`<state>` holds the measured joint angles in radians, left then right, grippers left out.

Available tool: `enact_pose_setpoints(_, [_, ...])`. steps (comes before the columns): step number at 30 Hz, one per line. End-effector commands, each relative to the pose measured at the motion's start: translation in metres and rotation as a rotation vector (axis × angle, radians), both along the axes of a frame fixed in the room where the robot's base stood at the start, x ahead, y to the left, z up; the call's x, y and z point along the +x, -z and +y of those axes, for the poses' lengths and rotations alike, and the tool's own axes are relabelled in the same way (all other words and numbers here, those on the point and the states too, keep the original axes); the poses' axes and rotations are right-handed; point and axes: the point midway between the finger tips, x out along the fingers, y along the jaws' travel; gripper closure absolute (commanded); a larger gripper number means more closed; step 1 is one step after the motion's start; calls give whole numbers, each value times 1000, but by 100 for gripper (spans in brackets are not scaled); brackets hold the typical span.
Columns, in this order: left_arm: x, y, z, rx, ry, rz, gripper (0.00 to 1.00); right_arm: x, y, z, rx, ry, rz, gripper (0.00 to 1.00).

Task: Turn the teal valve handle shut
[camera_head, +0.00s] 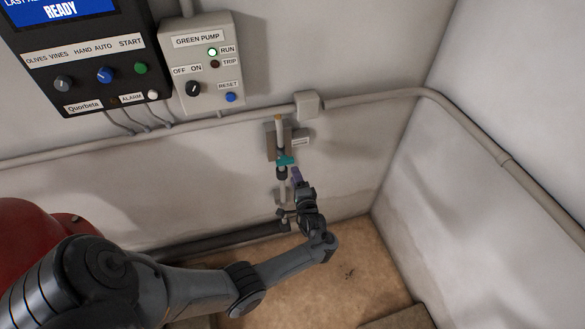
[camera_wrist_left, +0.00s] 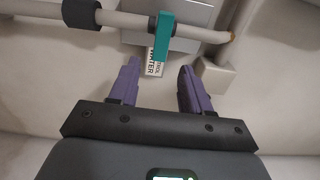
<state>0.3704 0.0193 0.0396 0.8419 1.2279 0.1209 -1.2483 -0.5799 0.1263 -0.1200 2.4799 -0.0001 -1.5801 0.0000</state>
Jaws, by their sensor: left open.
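The teal valve handle (camera_head: 285,159) is on the pipe fixed to the back wall, below the green pump box. In the left wrist view the teal handle (camera_wrist_left: 163,36) crosses the grey pipe (camera_wrist_left: 125,20) and stands out from it. My left gripper (camera_head: 296,175) is just below and in front of the handle. In the left wrist view its purple fingers (camera_wrist_left: 160,75) are spread apart with nothing between them, and the handle is beyond their tips, roughly centred in the gap. A label with "WATER" on it is partly hidden behind the handle. My right gripper is not in view.
A green pump box (camera_head: 203,65) and a black control panel (camera_head: 90,60) are on the wall above. A conduit (camera_head: 370,97) runs along the wall above the valve. A red rounded object (camera_head: 28,222) is at the left. A dark pipe (camera_head: 215,240) runs low along the wall.

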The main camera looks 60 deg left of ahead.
Motion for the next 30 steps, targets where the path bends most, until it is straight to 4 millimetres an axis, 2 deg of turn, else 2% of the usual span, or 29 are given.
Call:
enact_pose_setpoints(7, [-6,0,-19,0,0,1,52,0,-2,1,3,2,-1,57])
enact_pose_setpoints(23, [-9,3,-20,1,0,6,52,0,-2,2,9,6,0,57])
enact_pose_setpoints(26, [-20,14,-20,1,0,30,52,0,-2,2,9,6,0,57])
enact_pose_setpoints(30, [-55,45,-17,8,-1,104,52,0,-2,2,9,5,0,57])
